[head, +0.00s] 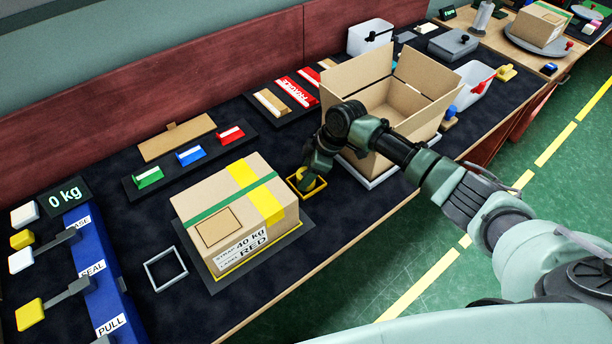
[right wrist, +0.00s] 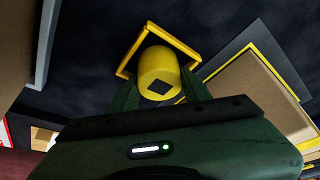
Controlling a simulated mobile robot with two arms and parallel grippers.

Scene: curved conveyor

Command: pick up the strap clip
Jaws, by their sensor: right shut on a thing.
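A yellow rounded piece with a dark square mark, which looks to be the strap clip (right wrist: 160,70), sits between the two fingers of my right gripper (right wrist: 162,88) in the right wrist view. A thin yellow square frame (right wrist: 183,46) shows around and behind it on the dark table. In the head view my right gripper (head: 309,178) reaches down at this frame, right of the strapped carton (head: 228,199), and is shut on the clip. Its fingers largely cover the clip there. I cannot tell whether the clip is clear of the table. My left gripper is not in view.
The carton has green and yellow straps and stands on a dark plate. An open cardboard box (head: 433,96) stands close on the right. Small red, blue and green pieces lie behind. A blue panel with levers (head: 97,262) is at the left.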

